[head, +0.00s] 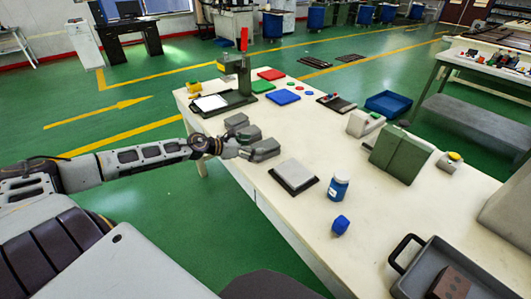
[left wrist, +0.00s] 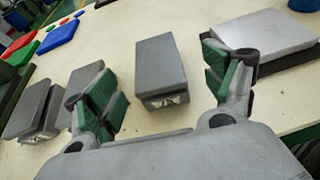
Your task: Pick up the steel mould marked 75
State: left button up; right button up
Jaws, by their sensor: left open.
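Several grey steel moulds sit in a row at the table's left edge. In the head view they are a far mould (head: 236,120), a middle mould (head: 249,134) and a near mould (head: 265,150). My left gripper (head: 243,151) is at the near mould. In the left wrist view its open green-padded fingers (left wrist: 165,84) spread to either side of one mould (left wrist: 161,62), which lies a little beyond them. Two more moulds (left wrist: 82,88) (left wrist: 33,110) lie to the left. Marks on the front faces are too small to read. My right gripper is out of view.
A grey plate on a dark base (head: 294,175) lies right of the moulds, also in the left wrist view (left wrist: 262,38). The table centre is clear.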

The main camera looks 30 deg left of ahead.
aim_at(264, 145)
pick_arm(q)
jog(key=shift+w+d+f, duration=0.1)
jog(key=shift+w, duration=0.2)
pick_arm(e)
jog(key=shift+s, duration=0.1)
pick_arm(q)
jog(key=shift+w+d+f, duration=0.2)
jog(key=shift+w+d, duration=0.1)
jog(key=shift+w, duration=0.2)
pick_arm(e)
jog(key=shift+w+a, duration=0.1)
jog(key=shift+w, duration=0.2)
pick_arm(q)
jog(key=shift+w, duration=0.15)
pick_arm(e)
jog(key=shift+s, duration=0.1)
